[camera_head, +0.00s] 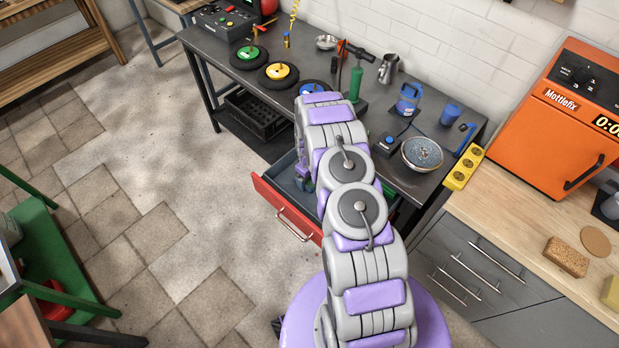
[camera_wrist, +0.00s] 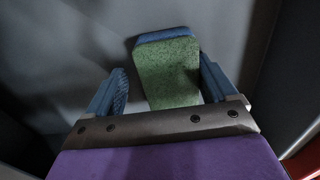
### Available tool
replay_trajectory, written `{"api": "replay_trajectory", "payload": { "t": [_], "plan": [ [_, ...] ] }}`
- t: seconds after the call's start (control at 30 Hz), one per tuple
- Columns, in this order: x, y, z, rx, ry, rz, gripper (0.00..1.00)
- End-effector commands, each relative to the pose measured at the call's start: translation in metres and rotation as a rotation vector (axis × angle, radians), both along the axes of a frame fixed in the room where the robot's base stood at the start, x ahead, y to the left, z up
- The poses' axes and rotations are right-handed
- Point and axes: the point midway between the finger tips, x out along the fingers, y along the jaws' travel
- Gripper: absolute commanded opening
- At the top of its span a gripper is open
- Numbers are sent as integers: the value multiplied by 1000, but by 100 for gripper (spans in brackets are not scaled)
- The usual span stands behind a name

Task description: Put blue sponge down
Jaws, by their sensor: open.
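The blue sponge, with a green scouring face (camera_wrist: 168,78) and a blue edge, is in the wrist view, resting on or close to a grey surface. My gripper (camera_wrist: 163,72) is open with its blue fingers on either side of the sponge. A clear gap shows at the left finger; the right finger is very near the sponge, and I cannot tell if it touches. In the head view, an open drawer with a red front (camera_head: 285,212) lies under my arm. My arm hides most of the gripper there, and the sponge is not clearly visible.
An orange oven (camera_head: 560,120) and a brown sponge (camera_head: 566,256) are on the right counter. The tiled floor at left is clear.

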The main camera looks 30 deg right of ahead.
Motion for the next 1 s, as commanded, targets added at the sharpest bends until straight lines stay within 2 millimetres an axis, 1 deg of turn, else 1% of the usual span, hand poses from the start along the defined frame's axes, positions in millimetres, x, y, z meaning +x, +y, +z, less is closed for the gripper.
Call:
{"api": "replay_trajectory", "payload": {
  "t": [0.03, 0.07, 0.4, 0.5, 0.6, 0.77, 0.87, 0.97, 1.0],
  "plan": [
    [-11, 1, -1, 5, 24, 3, 87],
    [-11, 1, 4, 5, 22, 3, 87],
    [-6, 1, 80, -2, -1, 2, 87],
    [-5, 2, 100, -3, -4, 2, 87],
    [-5, 2, 116, -3, -6, 1, 87],
    [-6, 4, 133, 0, -1, -2, 87],
    [-9, 11, 156, 2, 1, -11, 87],
    [-15, 23, 191, 5, 2, -27, 87],
    [-19, 29, 207, 6, 5, -36, 87]
  ]
}}
